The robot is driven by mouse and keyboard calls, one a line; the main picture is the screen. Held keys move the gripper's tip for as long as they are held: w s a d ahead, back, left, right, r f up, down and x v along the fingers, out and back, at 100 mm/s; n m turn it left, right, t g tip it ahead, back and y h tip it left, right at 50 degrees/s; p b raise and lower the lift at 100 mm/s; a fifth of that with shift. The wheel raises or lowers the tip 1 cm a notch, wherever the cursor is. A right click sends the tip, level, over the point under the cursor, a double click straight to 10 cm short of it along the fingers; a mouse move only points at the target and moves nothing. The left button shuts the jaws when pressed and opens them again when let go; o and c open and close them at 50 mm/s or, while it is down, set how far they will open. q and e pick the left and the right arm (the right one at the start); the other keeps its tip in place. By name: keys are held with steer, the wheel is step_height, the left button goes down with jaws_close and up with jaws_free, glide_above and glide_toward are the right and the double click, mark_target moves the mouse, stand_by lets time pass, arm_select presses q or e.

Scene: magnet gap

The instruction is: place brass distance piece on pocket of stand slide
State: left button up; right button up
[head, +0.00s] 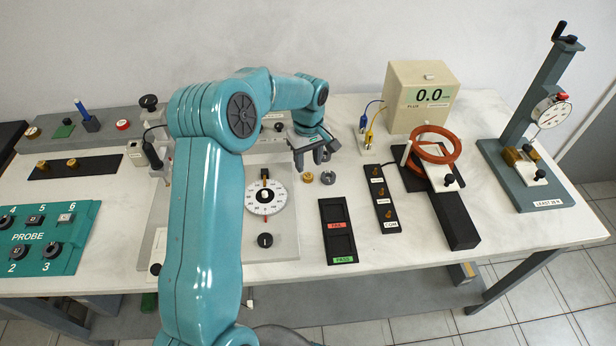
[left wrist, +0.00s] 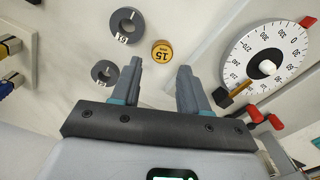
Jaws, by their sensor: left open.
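My left gripper (head: 313,158) is open and empty above the bench, and its two fingers also show in the left wrist view (left wrist: 160,70). A small round brass distance piece (head: 307,177) lies on the white bench just below the gripper. In the left wrist view the brass piece (left wrist: 162,52), marked 15, shows between and beyond the fingertips, apart from them. A pale slide-like plate (head: 443,178) with a black knob lies by the red coils; I cannot tell whether it is the stand slide, and no pocket is clear. My right gripper is not in view.
Grey rings (left wrist: 127,26) lie close to the brass piece. A white dial (head: 266,196) is left of it. A black two-square tray (head: 338,230), red coils (head: 436,144) and a gauge stand (head: 536,110) are to the right. My left arm hides part of the bench.

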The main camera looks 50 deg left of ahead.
mark_target(308, 176)
arm_select(q)
step_height(308, 176, down, 4)
steer(key=shift+s+d+f, duration=0.1)
steer(key=shift+s+f, duration=0.05)
steer(key=shift+f, duration=0.1)
jaws_close()
steer(key=shift+r, duration=0.15)
step_height(308, 176, up, 20)
steer(key=w+d+f+m, duration=0.1)
steer(key=d+f+m, duration=0.15)
steer(key=d, duration=0.55)
steer(key=d+f+m, duration=0.1)
steer(key=d+m, duration=0.2)
steer(key=d, duration=0.4)
steer(key=s+d+f+m, duration=0.2)
steer(key=d+f+m, duration=0.7)
steer(key=shift+s+d+p, duration=0.2)
steer(key=shift+s+p, duration=0.1)
steer(key=shift+p, duration=0.15)
